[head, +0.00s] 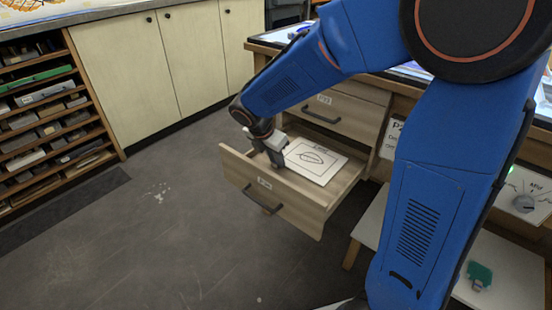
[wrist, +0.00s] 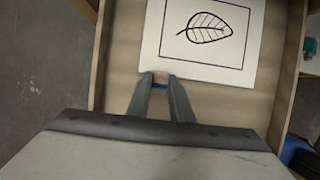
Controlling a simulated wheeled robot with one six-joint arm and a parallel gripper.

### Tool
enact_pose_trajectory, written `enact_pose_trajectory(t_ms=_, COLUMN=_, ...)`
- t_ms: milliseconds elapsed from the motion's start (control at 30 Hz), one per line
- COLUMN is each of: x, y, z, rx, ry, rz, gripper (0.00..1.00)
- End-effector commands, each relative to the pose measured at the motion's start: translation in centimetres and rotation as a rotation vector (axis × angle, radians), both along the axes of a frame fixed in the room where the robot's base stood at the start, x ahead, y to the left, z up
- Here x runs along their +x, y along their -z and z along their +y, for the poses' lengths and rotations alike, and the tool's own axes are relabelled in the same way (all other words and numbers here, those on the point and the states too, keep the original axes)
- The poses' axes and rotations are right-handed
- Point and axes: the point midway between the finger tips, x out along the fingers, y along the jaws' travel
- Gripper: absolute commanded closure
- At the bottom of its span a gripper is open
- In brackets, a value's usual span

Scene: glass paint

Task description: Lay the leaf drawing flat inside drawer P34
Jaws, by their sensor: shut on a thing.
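The leaf drawing (head: 318,162) is a white sheet with a leaf outlined inside a black frame. In the head view it lies within the walls of the open lower drawer (head: 243,168), and looks level. In the wrist view the drawing (wrist: 206,63) is inside the drawer (wrist: 108,97), its near edge at my fingertips. My gripper (head: 278,166) reaches down into the drawer and is shut on the drawing's near edge; it also shows in the wrist view (wrist: 160,82). I cannot tell whether the sheet touches the drawer floor. The drawer's label is too small to read surely.
A closed drawer (head: 334,112) sits above the open one. A low white table (head: 505,268) with a green object (head: 480,274) stands at the right. A shelf rack (head: 45,110) and pale cabinets (head: 125,75) line the left and back. The floor in front is clear.

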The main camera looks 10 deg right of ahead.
Motion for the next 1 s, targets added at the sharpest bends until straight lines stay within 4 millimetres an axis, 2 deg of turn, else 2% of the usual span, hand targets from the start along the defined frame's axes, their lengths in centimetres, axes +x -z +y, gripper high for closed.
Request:
enact_pose_trajectory(t_ms=233, x=0.0, y=0.2, z=0.0, rx=0.0, ry=0.0, rz=0.0, gripper=1.0)
enact_pose_trajectory(t_ms=267, x=0.0, y=0.2, z=0.0, rx=0.001, ry=0.0, rz=-0.001, gripper=0.76)
enact_pose_trajectory(t_ms=300, x=0.0, y=0.2, z=0.0, rx=0.001, ry=0.0, rz=-0.001, gripper=0.66)
enact_pose_trajectory(t_ms=333, x=0.0, y=0.2, z=0.0, rx=0.001, ry=0.0, rz=-0.001, gripper=0.62)
enact_pose_trajectory(t_ms=733, x=-0.1, y=-0.4, z=0.2, rx=0.0, ry=-0.001, rz=-0.002, gripper=0.62)
enact_pose_trajectory(t_ms=867, x=-0.5, y=-2.0, z=0.7, rx=0.0, ry=-0.002, rz=-0.004, gripper=0.62)
enact_pose_trajectory(t_ms=1000, x=-1.1, y=-4.5, z=1.5, rx=0.002, ry=-0.002, rz=-0.004, gripper=0.62)
